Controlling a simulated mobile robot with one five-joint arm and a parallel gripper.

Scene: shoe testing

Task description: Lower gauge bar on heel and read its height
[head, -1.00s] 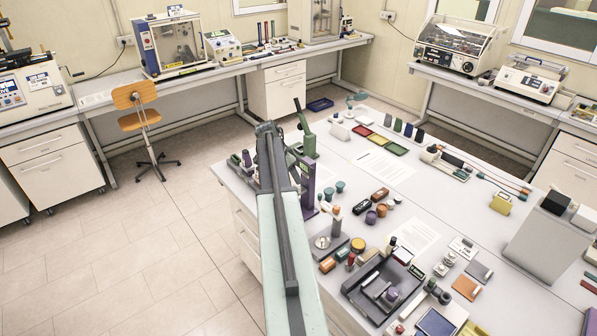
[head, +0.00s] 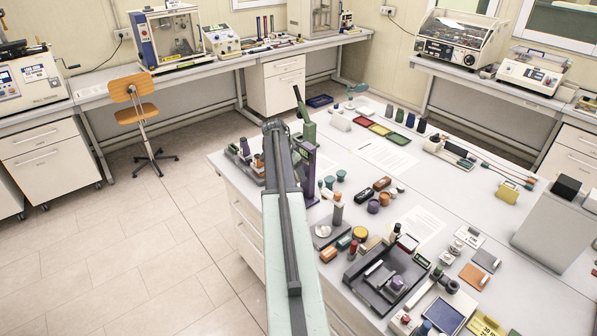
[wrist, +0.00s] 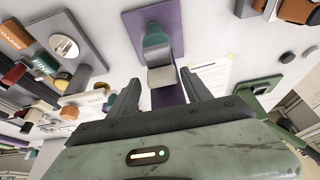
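The measuring stand (head: 311,172) looks like a tall purple post on the near left of the bench, just right of my arm's end. In the wrist view its purple base (wrist: 194,22) carries a teal rounded piece (wrist: 156,36), perhaps the heel, beside a grey metal block (wrist: 161,76). I cannot tell which part is the gauge bar, and no height reading is legible. My gripper (wrist: 160,88) is open. Its two dark fingers stand wide apart with the block and purple strip seen between and beyond them. Contact cannot be judged.
Small teal cups (head: 341,176), a black tray (head: 360,283) and several bottles and blocks crowd the bench to the right. Open floor lies left of the bench, with an orange chair (head: 134,115) beyond.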

